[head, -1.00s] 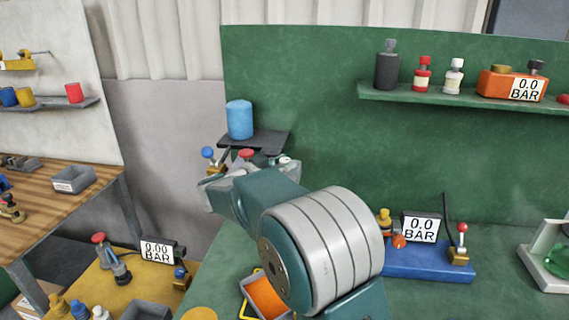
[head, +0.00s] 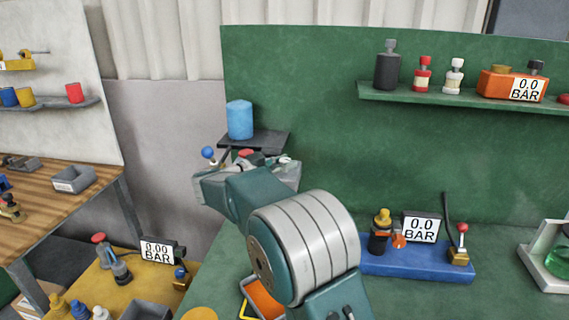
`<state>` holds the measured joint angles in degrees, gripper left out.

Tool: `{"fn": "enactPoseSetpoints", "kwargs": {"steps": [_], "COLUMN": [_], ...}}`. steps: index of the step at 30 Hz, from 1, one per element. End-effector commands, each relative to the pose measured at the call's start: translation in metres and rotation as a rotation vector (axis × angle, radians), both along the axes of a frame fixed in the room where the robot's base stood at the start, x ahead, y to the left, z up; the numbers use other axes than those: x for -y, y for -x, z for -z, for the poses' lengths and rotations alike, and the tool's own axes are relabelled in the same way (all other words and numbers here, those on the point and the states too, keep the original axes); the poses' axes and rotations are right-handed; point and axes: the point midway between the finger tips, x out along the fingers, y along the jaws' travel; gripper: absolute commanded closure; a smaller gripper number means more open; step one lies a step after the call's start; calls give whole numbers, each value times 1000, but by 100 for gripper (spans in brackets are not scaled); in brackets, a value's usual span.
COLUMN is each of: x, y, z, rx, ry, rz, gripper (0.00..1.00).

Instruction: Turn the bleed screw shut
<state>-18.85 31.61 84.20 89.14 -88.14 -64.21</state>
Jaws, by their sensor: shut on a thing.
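My gripper (head: 284,172) is partly in view in the head view, behind my teal wrist, at the unit below the small dark shelf. It is shut on a part of that unit, which I take to be the bleed screw. The screw and the fingertips are hidden behind my wrist, so its turn cannot be seen. A red knob (head: 246,152) shows just above my wrist. A lever with a blue ball (head: 208,152) stands to its left.
A blue cylinder (head: 240,119) stands on the dark shelf (head: 268,139) just above my gripper. At right on the green bench are a blue base (head: 415,266) with a 0.0 BAR display (head: 420,229) and a red-tipped lever (head: 461,229). An orange-filled tray (head: 262,298) lies below my arm.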

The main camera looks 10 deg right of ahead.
Motion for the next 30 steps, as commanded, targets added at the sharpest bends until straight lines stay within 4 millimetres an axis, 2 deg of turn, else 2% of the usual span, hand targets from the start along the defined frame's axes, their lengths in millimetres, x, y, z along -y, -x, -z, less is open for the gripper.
{"fn": "enactPoseSetpoints", "kwargs": {"steps": [3, 4, 5, 6, 17, 20, 23, 30], "x": [-2, -2, -2, -1, -1, -6, -21, -70], "y": [-2, -2, -2, -2, 0, 2, 7, 24], "z": [-2, -2, -2, -2, -1, -1, -1, 0], "rx": [5, 5, 5, 5, 2, 2, 2, 2], "ry": [1, 1, 1, 1, 0, 0, 0, 2], "rz": [-10, -10, -10, -9, -4, -4, -7, -8], "gripper": [100, 46, 32, 24, 24, 24, 24, 24]}}
